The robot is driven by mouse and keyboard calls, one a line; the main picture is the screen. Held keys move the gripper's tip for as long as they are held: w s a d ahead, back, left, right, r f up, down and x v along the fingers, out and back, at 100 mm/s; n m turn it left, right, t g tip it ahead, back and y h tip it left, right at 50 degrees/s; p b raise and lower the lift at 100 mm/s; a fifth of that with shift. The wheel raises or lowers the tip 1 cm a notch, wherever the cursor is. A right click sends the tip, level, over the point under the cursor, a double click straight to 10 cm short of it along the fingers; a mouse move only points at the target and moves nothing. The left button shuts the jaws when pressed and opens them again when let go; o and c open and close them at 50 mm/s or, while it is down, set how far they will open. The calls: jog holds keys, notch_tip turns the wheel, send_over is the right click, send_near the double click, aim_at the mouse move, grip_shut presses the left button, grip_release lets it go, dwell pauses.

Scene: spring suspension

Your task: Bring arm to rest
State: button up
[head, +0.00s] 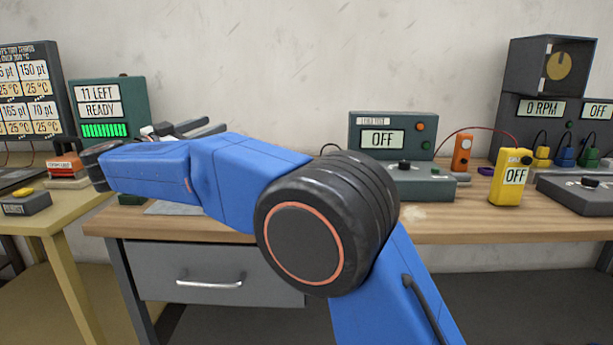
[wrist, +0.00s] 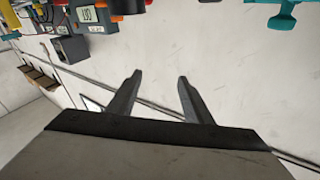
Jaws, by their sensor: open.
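My blue arm (head: 250,180) reaches across the head view from the lower right to the left, with a large black joint in the middle. My gripper (head: 205,126) shows partly behind the arm's far end, above the left part of the wooden bench (head: 480,228). In the wrist view my gripper (wrist: 159,78) has its two grey fingers apart with nothing between them. Its lower part is hidden by the arm in the head view.
A green box reading READY (head: 112,112) stands behind my gripper. A grey box reading OFF (head: 392,140), an orange device (head: 462,154) and a yellow meter (head: 511,177) stand on the right. A yellow table (head: 55,225) is at left. A drawer (head: 215,273) is shut.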

jog(key=w+d+r+n+t+y, duration=0.2)
jog(key=w+d+r+t+y, duration=0.15)
jog(key=w+d+r, duration=0.35)
jog(key=s+d+r+n+y, duration=0.25)
jog(key=d+n+y, duration=0.55)
jog(key=d+y, duration=0.5)
jog(key=s+d+f+g+h, duration=0.3)
jog(key=s+d+f+g, duration=0.4)
jog(key=s+d+f, duration=1.1)
jog(key=s+d+f+m+g+h, duration=0.1)
jog(key=s+d+f+g+h, duration=0.2)
jog(key=s+d+f+g, duration=0.5)
jog(key=s+d+f, duration=0.5)
jog(key=s+f, duration=0.3)
jog(key=s, duration=0.1)
jog(key=s+d+f, duration=0.5)
jog(key=s+f, duration=0.3)
jog(key=shift+s, duration=0.35)
jog(key=shift+f, duration=0.1)
